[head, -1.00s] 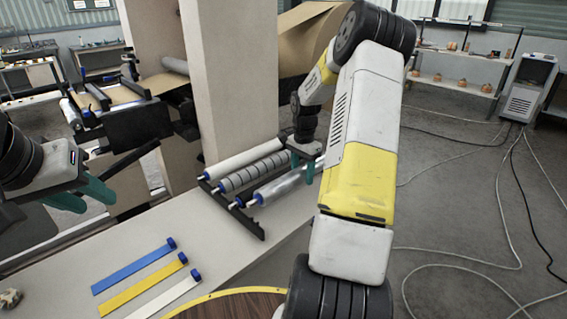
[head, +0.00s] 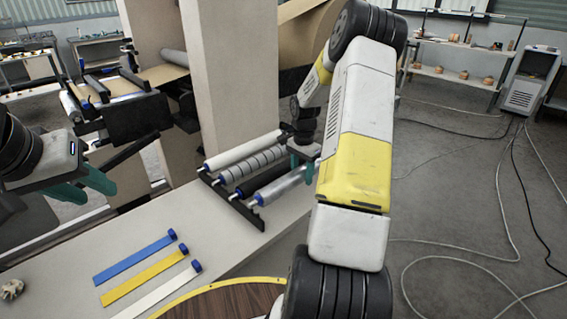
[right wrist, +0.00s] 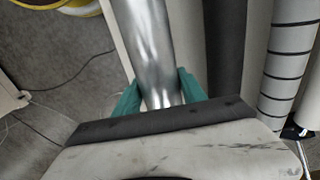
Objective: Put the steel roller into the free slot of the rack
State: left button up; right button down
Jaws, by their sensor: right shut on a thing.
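The steel roller (head: 280,188) is shiny, with a blue end collar. It lies along the front-right side of the black rack (head: 246,214), its near end close to the end bar. I cannot tell whether it rests in the slot. My right gripper (head: 303,170) is shut on it; in the right wrist view the roller (right wrist: 150,50) runs between the teal fingers (right wrist: 160,98). The rack's other rollers are white (head: 240,151), grey striped (head: 252,164) and black (head: 265,180). My left gripper (head: 88,188) is open and empty, left of the rack.
Blue (head: 135,260), yellow (head: 146,276) and white (head: 160,290) strips lie on the pale bench (head: 60,265). A beige column (head: 230,80) rises behind the rack. A round wooden top (head: 225,303) is at the front. Cables lie on the floor at right.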

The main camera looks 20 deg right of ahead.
jog(key=shift+f, duration=0.2)
dwell(0.5)
jog(key=shift+f, duration=1.5)
jog(key=shift+f, duration=0.3)
jog(key=c, duration=0.6)
grip_release()
